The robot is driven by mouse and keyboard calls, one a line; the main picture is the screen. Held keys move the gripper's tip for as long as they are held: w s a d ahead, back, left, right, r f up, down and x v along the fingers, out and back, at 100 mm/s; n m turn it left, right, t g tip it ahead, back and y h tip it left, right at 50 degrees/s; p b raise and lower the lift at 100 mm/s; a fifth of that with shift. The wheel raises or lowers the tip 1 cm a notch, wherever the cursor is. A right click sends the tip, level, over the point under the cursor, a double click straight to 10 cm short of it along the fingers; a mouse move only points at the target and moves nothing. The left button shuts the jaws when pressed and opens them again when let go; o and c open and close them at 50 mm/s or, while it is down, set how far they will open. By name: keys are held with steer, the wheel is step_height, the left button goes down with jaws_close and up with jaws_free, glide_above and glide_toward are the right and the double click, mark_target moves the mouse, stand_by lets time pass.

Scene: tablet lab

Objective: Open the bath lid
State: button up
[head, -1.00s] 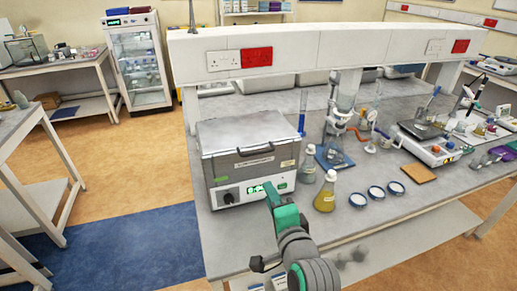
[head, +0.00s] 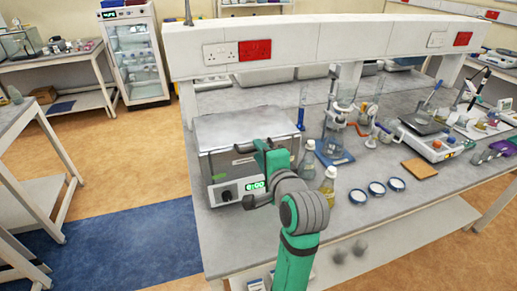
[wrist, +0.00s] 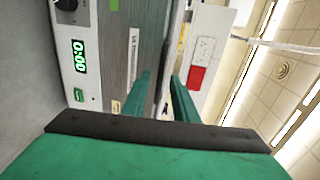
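The bath (head: 224,170) is a grey metal box at the left end of the bench, with a green-lit display on its front. Its flat lid (head: 235,125) lies shut on top. My gripper (head: 262,150) is at the lid's front edge, and my arm hides part of the bath's front. In the wrist view, my gripper's two green fingers (wrist: 161,97) are apart, with a grey bar-like edge of the lid (wrist: 170,60) running between them. I cannot see clear contact. The bath front (wrist: 95,50) with its display fills the left of this view.
A bottle (head: 308,160) and a yellow flask (head: 328,180) stand right of the bath, close to my arm. Three dishes (head: 377,188) lie further right. A shelf with sockets (head: 300,52) runs above the bench behind the bath.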

steer(key=shift+x, duration=1.25)
jaws_close()
steer(key=shift+a, duration=0.1)
stand_by(0.5)
